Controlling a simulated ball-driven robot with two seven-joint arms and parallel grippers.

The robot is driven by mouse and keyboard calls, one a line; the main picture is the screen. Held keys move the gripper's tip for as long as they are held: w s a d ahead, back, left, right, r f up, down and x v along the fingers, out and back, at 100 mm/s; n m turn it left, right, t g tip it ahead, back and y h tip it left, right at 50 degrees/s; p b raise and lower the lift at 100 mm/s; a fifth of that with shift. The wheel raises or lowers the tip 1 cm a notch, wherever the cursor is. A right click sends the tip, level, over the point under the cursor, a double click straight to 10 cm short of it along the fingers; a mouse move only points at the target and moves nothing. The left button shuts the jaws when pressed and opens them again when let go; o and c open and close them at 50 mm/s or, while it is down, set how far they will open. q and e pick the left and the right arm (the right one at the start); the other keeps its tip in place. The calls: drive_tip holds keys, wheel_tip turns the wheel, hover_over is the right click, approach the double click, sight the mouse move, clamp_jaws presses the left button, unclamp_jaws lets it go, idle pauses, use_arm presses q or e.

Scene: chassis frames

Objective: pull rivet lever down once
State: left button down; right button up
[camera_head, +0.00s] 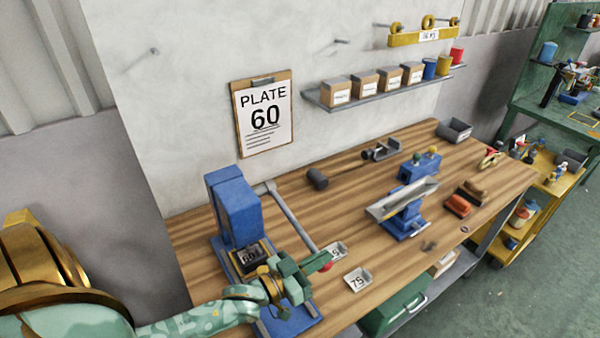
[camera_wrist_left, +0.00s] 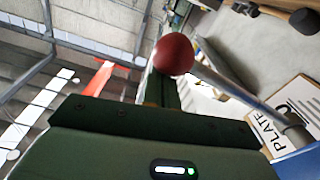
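The rivet press (camera_head: 234,208) is a blue upright block on a blue base at the left end of the bench. Its lever (camera_head: 292,217) is a grey rod sloping down to the right, with a red knob (camera_head: 325,267) at its end. My left gripper (camera_head: 325,258) is at the knob, its fingers partly covering it. In the left wrist view, the red knob (camera_wrist_left: 173,55) sits in front of the fingertips, and the fingers (camera_wrist_left: 165,92) appear together, with the knob not visibly clasped between them. Whether they touch is unclear. A dark plate marked 60 (camera_head: 250,256) lies in the press. My right gripper is out of view.
A blue fixture with a metal channel (camera_head: 402,198), a mallet (camera_head: 318,179) and a grey bin (camera_head: 454,131) are farther along the bench. A clipboard reading PLATE 60 (camera_head: 264,113) hangs on the wall.

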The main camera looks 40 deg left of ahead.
use_arm(q)
drive_tip(key=shift+s+f, duration=0.35)
drive_tip(key=shift+f, duration=0.5)
drive_tip(key=r+v, duration=0.1)
drive_tip(key=v, duration=1.4)
drive_tip(key=shift+s+a+r+b, duration=0.2)
drive_tip(key=shift+s+a+b, duration=0.05)
drive_tip(key=shift+a+b, duration=0.15)
